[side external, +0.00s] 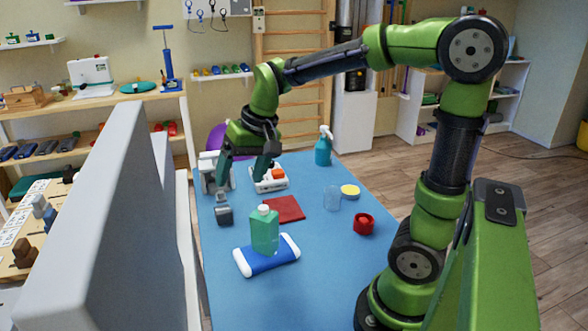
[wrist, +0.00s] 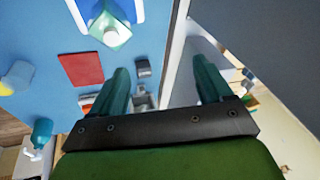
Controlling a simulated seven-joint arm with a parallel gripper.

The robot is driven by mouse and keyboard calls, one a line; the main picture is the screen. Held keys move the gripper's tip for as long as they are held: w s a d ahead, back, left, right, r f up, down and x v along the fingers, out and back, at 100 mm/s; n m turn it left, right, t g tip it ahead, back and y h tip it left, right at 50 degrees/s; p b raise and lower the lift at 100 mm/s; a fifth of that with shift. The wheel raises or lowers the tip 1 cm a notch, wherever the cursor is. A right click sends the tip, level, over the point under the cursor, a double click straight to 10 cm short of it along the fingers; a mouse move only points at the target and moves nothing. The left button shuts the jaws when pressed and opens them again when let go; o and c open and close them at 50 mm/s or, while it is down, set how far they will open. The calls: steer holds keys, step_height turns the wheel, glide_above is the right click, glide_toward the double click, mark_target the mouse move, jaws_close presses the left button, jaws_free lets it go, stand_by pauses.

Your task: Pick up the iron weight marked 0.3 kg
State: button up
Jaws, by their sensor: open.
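A dark grey block with a lighter upper part (side external: 224,214) stands near the left edge of the blue table (side external: 225,290); it looks like an iron weight, but no marking is readable. In the wrist view the grey block (wrist: 143,68) shows just right of the left finger's tip. My gripper (side external: 242,178) is open and empty, pointing down above the table, behind and above the block. Its two teal fingers (wrist: 160,66) stand wide apart in the wrist view, over the table's edge.
A red mat (side external: 285,209), a white device with an orange part (side external: 268,179) and a grey-white device (side external: 208,174) are nearby. A tall pale panel (side external: 85,230) rises left of the table.

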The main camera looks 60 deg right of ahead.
steer(key=w+d+f+m+g+h, duration=0.1)
steer(key=w+d+f+g, duration=0.1)
steer(key=w+d+f, duration=0.45)
steer(key=w+d+f+m+g, duration=0.15)
steer(key=w+d, duration=0.25)
steer(key=w, duration=0.5)
glide_above(223, 209)
steer(key=f, duration=0.8)
steer(key=shift+w+d+f, duration=0.15)
steer(key=shift+w+f, duration=0.05)
steer(key=shift+w, duration=0.1)
steer(key=shift+s+f, duration=0.2)
steer(key=shift+f, duration=2.5)
steer(key=shift+c, duration=0.2)
steer(key=c, duration=1.2)
